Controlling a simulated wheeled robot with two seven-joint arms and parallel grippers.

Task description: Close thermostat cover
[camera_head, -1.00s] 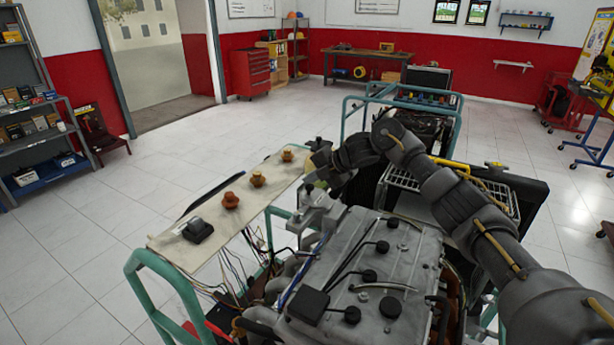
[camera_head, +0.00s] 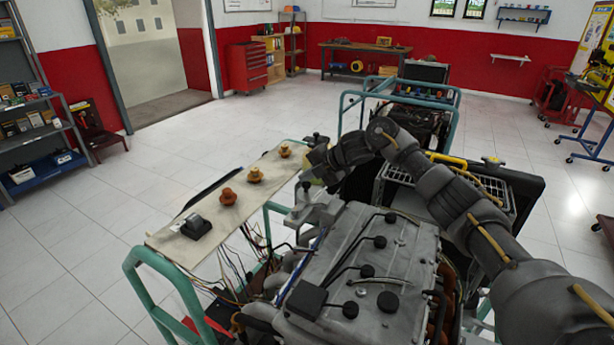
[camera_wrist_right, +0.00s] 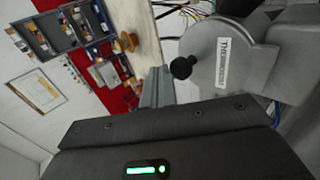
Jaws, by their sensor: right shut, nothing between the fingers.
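The thermostat cover (camera_wrist_right: 222,62) is a grey rounded part with a white label and a black knob (camera_wrist_right: 182,67), at the upper right of the right wrist view. In the head view the grey thermostat housing (camera_head: 318,212) is at the front of the engine, partly hidden. I cannot tell how far the cover stands open. My right gripper (camera_head: 318,172) reaches over the engine from the right, beside the housing. In the right wrist view its shut fingers (camera_wrist_right: 155,86) are just left of the knob, holding nothing. My left gripper is not in view.
The grey engine (camera_head: 365,245) with black caps and cables fills the lower middle. A pale panel (camera_head: 205,205) with orange and brass fittings stands left of it, with loose wires below. A green frame (camera_head: 180,290) surrounds them. Another engine trainer (camera_head: 410,115) stands behind. The floor at left is clear.

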